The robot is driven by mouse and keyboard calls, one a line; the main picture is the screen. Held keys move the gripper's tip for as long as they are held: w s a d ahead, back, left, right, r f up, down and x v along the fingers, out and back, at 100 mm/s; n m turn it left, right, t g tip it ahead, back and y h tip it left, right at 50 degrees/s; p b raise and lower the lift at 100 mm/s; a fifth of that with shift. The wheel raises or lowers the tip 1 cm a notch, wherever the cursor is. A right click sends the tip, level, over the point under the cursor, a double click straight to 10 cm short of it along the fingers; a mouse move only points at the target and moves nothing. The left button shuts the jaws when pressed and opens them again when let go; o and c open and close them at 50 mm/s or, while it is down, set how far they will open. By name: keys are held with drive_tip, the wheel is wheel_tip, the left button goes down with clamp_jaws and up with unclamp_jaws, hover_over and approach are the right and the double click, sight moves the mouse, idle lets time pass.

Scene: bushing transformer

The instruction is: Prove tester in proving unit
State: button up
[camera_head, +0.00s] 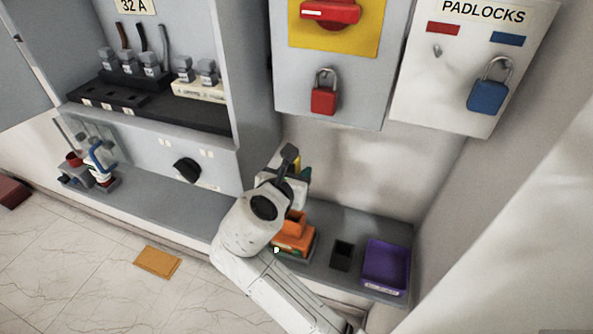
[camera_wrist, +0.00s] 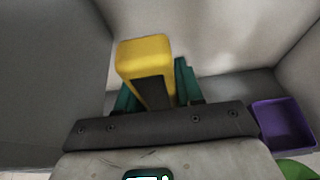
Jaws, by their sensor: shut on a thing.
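My gripper (camera_wrist: 153,98) is shut on a yellow tester (camera_wrist: 142,55) with a dark panel, held between its teal fingers in the wrist view. In the head view a sliver of the yellow tester (camera_head: 297,163) shows beside my gripper (camera_head: 300,172), above the grey shelf; my wrist hides most of it. An orange box-like unit (camera_head: 296,240) with a raised top part stands on the shelf below my gripper, partly covered by my arm. It looks like the proving unit, but I cannot read a label. The tester is apart from it.
A black open holder (camera_head: 342,255) and a purple tray (camera_head: 385,267) stand right of the orange unit. The open cabinet (camera_head: 255,90) is left, with a black knob (camera_head: 187,170) below. A red padlock (camera_head: 324,97) and blue padlock (camera_head: 487,95) hang above. The shelf's middle left is clear.

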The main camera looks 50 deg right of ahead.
drive_tip(key=shift+f, duration=0.2)
wheel_tip(320, 180, down, 3)
drive_tip(key=b, duration=0.5)
drive_tip(key=shift+r, duration=0.15)
drive_tip(key=shift+f+b, duration=0.35)
drive_tip(key=shift+f, duration=2.8)
drive_tip(key=shift+f+p, duration=0.15)
drive_tip(key=shift+p, duration=0.45)
wheel_tip(320, 180, up, 5)
drive_tip(key=p, duration=0.6)
wheel_tip(320, 180, up, 4)
drive_tip(key=shift+r+p, duration=0.1)
drive_tip(key=shift+p, duration=0.2)
